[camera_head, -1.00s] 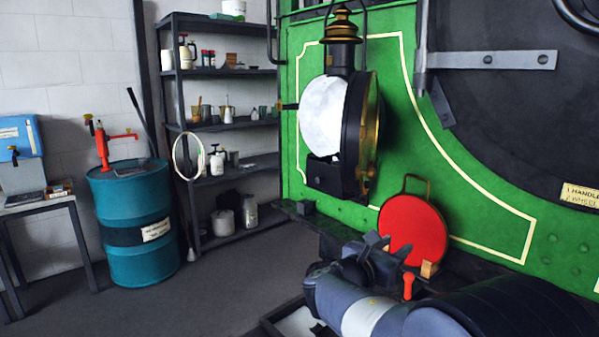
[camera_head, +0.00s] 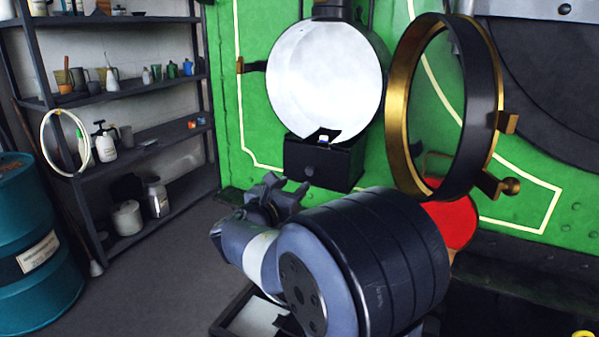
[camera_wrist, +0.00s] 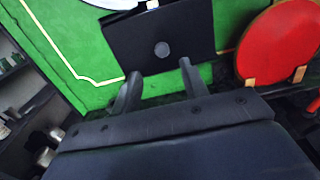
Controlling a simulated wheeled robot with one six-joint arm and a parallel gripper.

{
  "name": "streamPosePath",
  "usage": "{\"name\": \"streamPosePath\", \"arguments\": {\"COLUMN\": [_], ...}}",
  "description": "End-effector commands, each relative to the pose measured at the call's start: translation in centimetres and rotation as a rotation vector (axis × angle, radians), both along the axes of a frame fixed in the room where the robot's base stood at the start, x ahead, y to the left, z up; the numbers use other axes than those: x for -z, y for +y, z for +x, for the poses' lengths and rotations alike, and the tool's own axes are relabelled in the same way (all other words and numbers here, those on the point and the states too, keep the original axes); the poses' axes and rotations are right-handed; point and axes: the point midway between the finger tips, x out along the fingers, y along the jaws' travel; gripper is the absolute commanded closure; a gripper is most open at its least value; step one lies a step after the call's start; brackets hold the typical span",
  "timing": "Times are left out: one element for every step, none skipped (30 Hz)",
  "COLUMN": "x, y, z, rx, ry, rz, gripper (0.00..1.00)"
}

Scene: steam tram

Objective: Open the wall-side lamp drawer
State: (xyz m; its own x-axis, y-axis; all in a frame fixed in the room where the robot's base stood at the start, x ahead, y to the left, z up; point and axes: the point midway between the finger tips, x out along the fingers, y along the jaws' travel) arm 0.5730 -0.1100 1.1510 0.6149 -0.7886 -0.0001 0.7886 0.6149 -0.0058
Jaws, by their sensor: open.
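The lamp drawer (camera_head: 334,164) is a black box-like front under the lamp's round white face (camera_head: 325,80). It has a round grey knob (camera_head: 310,170), which also shows in the wrist view (camera_wrist: 161,49). I see no clear gap at the drawer front. A small white and blue item (camera_head: 322,140) shows above its top edge. The lamp's brass-and-black ring door (camera_head: 445,105) stands swung out to the right. My gripper (camera_head: 284,190) is open and empty, below the drawer in the picture. In the wrist view, its fingers (camera_wrist: 159,71) point toward the knob, one each side, apart from it.
A red disc (camera_head: 455,222) stands right of the drawer, below the ring door. Dark shelves (camera_head: 150,139) with bottles and cans are at left, with a teal drum (camera_head: 35,245) in front. Open floor (camera_head: 160,270) lies between shelves and arm.

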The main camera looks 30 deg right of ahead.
Motion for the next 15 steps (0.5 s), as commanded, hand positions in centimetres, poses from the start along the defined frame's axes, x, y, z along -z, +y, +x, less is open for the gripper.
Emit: {"name": "streamPosePath", "arguments": {"x": [-0.2,-0.2,-0.1,-0.1,0.0,0.1,0.1,0.2,0.2,0.2,0.2,0.2,0.2,0.2,0.2], "y": [-1.1,-1.5,-2.1,-2.4,-2.7,-3.1,-3.4,-3.7,-4.1,-4.4,-4.6,-4.9,-5.1,-5.3,-5.5], "z": [0.5,0.9,1.6,2.0,2.5,3.1,3.6,3.9,4.4,4.6,4.9,5.1,5.2,5.3,5.4], "rx": [0.006,0.006,0.006,0.005,0.005,0.004,0.003,0.003,0.003,0.003,0.002,0.001,0.001,0.001,0.001], "ry": [-0.001,0.0,0.001,0.002,0.003,0.005,0.006,0.006,0.008,0.008,0.007,0.006,0.006,0.006,0.006], "rz": [0.001,0.0,-0.001,0.0,-0.002,-0.004,-0.005,-0.006,-0.006,-0.006,-0.006,-0.006,-0.006,-0.006,-0.006], "gripper": [0.58,0.58,0.58,0.58,0.58,0.58,0.58,0.58,0.58,0.58,0.58,0.58,0.58,0.58,0.58]}}
